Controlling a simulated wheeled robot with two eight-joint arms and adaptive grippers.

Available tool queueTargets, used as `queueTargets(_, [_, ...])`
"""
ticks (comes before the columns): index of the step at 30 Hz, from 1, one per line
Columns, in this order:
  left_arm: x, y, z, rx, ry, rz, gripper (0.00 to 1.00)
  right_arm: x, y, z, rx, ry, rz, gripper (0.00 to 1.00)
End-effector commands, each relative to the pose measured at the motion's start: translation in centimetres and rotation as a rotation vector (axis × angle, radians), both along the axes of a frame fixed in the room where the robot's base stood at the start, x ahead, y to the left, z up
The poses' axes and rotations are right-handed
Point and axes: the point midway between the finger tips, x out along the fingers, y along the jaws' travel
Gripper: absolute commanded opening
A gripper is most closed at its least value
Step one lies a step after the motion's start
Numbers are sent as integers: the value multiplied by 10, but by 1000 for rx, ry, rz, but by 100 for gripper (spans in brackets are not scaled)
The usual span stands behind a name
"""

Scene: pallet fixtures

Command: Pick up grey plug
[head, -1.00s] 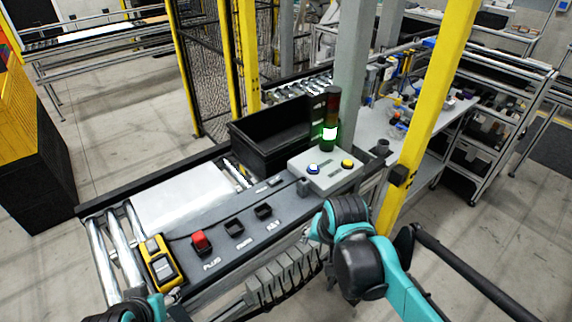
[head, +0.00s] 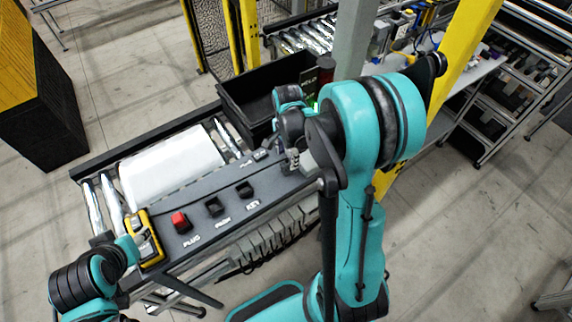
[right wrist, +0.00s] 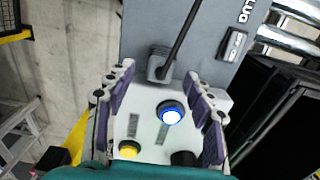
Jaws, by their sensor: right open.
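The grey plug (right wrist: 160,62) is a small block with a black cable leading from its upper side. In the right wrist view it sits at the edge of the light control box (right wrist: 146,122), on the dark panel side. My right gripper (right wrist: 159,72) is open, its purple-padded fingers on either side of the plug in the picture; I cannot tell whether they touch it. In the head view my right gripper (head: 292,160) hangs over the panel's right end, and the plug cannot be made out there. My left arm ends beside the yellow device (head: 150,240); its fingers are not clear.
A socket (right wrist: 233,45) near a PLUG label lies right of the plug. The control box has a blue-ringed button (right wrist: 171,113) and a yellow button (right wrist: 129,149). A black bin (head: 235,100) stands behind.

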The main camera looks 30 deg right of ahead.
Motion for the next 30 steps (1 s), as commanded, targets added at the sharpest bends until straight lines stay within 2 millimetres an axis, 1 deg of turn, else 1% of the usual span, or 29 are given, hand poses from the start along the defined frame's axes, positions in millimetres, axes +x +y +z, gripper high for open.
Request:
queueTargets(1, [0,0,-1,0,0,0,49,1,1,-9,0,0,1,53])
queueTargets(3, [0,0,-2,0,0,0,49,1,2,-20,0,0,1,53])
queueTargets(6, [0,0,-3,0,0,0,49,1,2,-29,0,-1,1,53])
queueTargets(14, [0,0,-2,0,0,0,49,1,2,-32,0,-1,1,53])
queueTargets(17, [0,0,-2,0,0,0,49,1,2,-31,0,-1,1,30])
queueTargets(18, [0,0,-2,0,0,0,49,1,2,-31,0,-1,1,19])
queueTargets(20, [0,0,-2,0,0,0,49,1,2,-31,0,-1,1,3])
queueTargets(21, [0,0,-2,0,0,0,49,1,2,-31,0,-1,1,0])
queueTargets(30, [0,0,-2,0,0,0,49,1,2,-30,0,-1,1,0])
